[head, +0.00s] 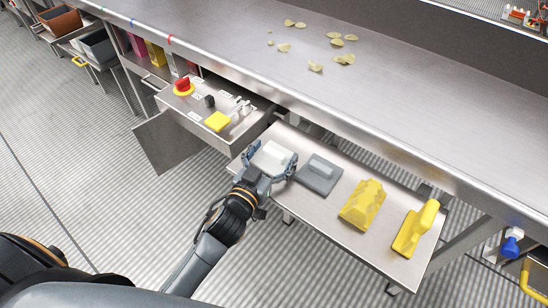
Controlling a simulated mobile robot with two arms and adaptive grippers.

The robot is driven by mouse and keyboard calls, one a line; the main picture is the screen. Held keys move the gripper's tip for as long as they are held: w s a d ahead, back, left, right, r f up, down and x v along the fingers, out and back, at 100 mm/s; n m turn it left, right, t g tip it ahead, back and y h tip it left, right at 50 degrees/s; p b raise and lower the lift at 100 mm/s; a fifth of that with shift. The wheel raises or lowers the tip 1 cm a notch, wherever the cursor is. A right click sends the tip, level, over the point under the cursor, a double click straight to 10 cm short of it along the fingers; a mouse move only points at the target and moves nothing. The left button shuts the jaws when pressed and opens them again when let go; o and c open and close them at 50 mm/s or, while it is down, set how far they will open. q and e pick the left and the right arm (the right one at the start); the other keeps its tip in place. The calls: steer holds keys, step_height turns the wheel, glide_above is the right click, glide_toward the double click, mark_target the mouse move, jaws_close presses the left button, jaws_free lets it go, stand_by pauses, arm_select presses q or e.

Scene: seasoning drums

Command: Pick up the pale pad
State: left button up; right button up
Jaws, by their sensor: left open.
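The pale pad (273,155) is a light whitish block at the left end of a small steel shelf (318,211). My left gripper (271,156) is open, with one finger on the left side of the pad and the other on its right. Whether the fingers touch the pad cannot be told. The near part of the pad is partly hidden by the gripper. My right gripper is not in view.
A control box (211,105) stands behind left. Chips (342,59) lie on the steel counter (420,110).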

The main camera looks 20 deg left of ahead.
arm_select(q)
steer(key=c, duration=1.2)
